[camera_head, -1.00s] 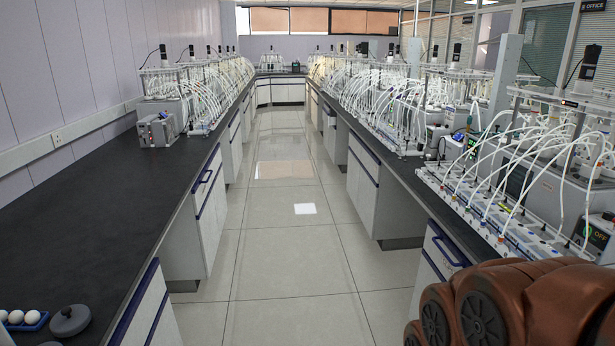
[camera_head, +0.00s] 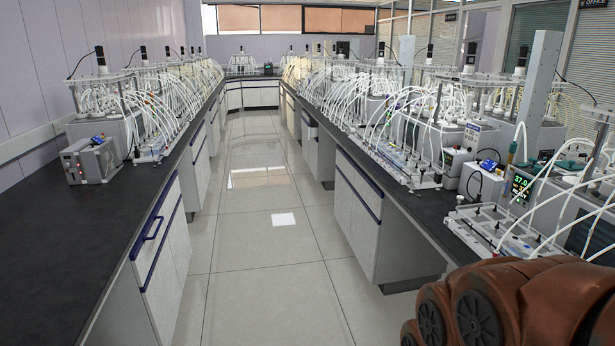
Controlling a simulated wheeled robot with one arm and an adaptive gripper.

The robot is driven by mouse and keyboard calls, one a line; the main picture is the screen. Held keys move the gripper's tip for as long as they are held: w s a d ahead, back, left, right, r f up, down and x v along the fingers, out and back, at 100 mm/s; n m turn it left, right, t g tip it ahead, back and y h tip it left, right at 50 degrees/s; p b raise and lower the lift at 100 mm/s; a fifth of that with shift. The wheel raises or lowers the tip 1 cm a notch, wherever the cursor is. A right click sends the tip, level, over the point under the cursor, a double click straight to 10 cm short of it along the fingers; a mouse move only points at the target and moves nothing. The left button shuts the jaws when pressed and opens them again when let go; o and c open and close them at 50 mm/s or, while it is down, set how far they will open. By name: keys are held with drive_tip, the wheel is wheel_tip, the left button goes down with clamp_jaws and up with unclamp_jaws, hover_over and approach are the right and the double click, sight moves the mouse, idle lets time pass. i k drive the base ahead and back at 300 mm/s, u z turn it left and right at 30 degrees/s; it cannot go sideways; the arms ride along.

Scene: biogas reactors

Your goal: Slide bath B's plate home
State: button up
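Several reactor baths stand on the benches in the head view. The nearest on the right bench is a bath (camera_head: 575,215) with white tubes and a lit green display (camera_head: 521,186), partly cut off by the right edge. Another bath (camera_head: 440,140) stands behind it on the same bench. A further bath (camera_head: 105,125) stands on the left bench. I cannot tell which is bath B, and I cannot make out its plate. My folded brown arm fills the lower right corner. My gripper is not in view.
A tiled aisle (camera_head: 255,235) runs clear between the left bench (camera_head: 60,235) and the right bench (camera_head: 425,212). A grey box (camera_head: 90,161) sits on the left bench. Cabinets with blue handles line both sides.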

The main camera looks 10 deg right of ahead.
sight(468, 74)
drive_tip(key=z, duration=0.1)
drive_tip(key=i, duration=1.75)
drive_tip(key=z, duration=0.25)
drive_tip(key=i, duration=2.1)
drive_tip(key=z, duration=0.1)
